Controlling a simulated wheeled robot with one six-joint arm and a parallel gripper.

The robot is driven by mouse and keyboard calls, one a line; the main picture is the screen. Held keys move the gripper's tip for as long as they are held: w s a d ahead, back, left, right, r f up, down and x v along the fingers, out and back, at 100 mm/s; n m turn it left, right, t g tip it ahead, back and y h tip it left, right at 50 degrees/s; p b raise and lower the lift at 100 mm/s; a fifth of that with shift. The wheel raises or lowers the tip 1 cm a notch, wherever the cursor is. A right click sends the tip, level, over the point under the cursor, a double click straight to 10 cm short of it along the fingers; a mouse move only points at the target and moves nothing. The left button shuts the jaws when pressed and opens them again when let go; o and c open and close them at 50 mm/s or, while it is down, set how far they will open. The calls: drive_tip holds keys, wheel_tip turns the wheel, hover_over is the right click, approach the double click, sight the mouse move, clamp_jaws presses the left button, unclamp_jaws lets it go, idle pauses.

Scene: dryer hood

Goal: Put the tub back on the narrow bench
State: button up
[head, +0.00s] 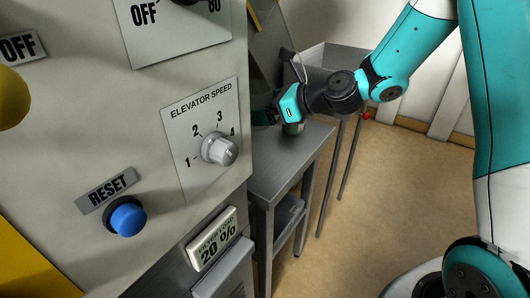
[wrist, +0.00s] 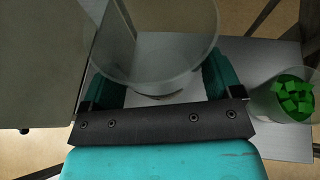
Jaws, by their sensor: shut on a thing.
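A clear, see-through tub (wrist: 155,65) is between the two dark green fingers of my gripper (wrist: 160,82) in the wrist view. My gripper is shut on it, and no contents show through its wall. In the head view my gripper (head: 277,113) is over the far part of the narrow grey metal bench (head: 277,165), partly behind the machine panel. The bench top also shows below the tub in the wrist view (wrist: 262,55). I cannot tell whether the tub touches the bench.
The control panel (head: 150,165) stands close on the left. A grey metal bin (head: 333,58) is behind; open floor lies right.

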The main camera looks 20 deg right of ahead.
wheel_tip(320, 180, down, 12)
drive_tip(key=shift+r+b, duration=0.2)
drive_tip(key=shift+b, duration=0.8)
drive_tip(key=shift+f, duration=0.2)
drive_tip(key=o, duration=0.9)
drive_tip(key=shift+c, duration=0.2)
drive_tip(key=shift+o, duration=0.3)
drive_tip(key=shift+r, duration=0.1)
drive_tip(key=shift+d+r, duration=0.15)
drive_tip(key=shift+r, duration=0.05)
drive_tip(key=v, duration=1.1)
drive_tip(key=shift+s, duration=0.4)
drive_tip(key=shift+d+r, duration=0.15)
